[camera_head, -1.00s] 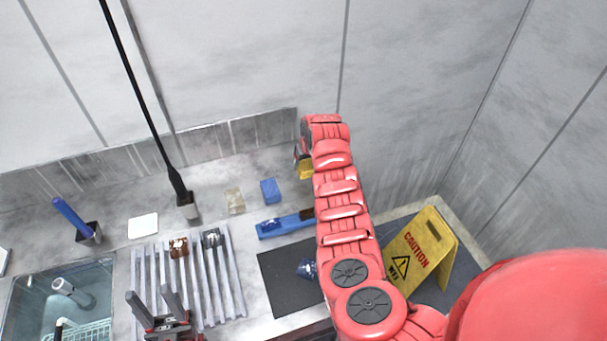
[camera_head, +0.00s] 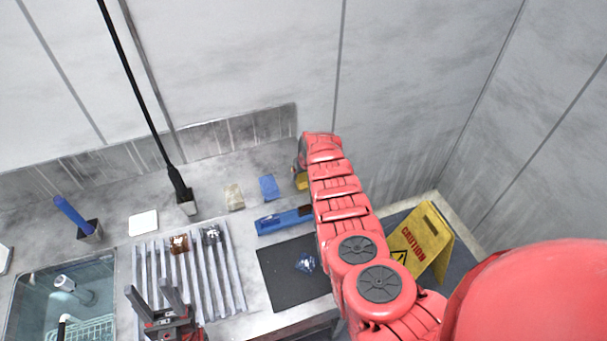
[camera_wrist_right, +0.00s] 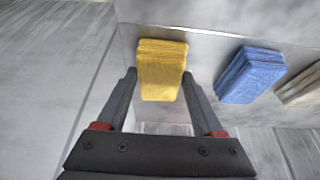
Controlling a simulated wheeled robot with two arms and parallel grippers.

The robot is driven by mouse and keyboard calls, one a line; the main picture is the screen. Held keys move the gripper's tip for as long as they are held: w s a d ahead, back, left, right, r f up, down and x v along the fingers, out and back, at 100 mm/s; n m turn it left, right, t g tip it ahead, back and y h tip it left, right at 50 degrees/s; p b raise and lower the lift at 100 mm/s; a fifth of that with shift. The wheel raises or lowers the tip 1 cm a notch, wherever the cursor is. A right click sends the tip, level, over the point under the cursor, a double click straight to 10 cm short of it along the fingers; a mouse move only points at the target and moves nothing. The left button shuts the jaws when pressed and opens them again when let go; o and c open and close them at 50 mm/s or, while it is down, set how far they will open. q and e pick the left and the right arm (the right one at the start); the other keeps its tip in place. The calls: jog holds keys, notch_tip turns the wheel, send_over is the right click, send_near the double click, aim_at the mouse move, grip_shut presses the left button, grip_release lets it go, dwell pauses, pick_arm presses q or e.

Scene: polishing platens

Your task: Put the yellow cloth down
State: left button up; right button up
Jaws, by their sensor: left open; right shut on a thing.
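The yellow cloth (camera_wrist_right: 161,68) is a folded pad between the fingers of my right gripper (camera_wrist_right: 160,80), which is shut on it. In the head view only part of the yellow cloth (camera_head: 301,181) shows beside my right wrist, at the back right of the counter. My right arm hides the fingers there. I cannot tell whether the cloth touches the counter. My left gripper (camera_head: 157,298) is open and empty over the front of the ribbed rack.
A blue cloth (camera_head: 269,187) and a beige one (camera_head: 234,197) lie left of the yellow cloth. A blue tool (camera_head: 284,220) lies in front, by a dark mat (camera_head: 290,280). The ribbed rack (camera_head: 233,275) and sink (camera_head: 95,300) are left. A caution sign (camera_head: 425,240) stands right.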

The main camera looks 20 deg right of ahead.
jog(key=shift+f, duration=0.1)
jog(key=o, duration=1.3)
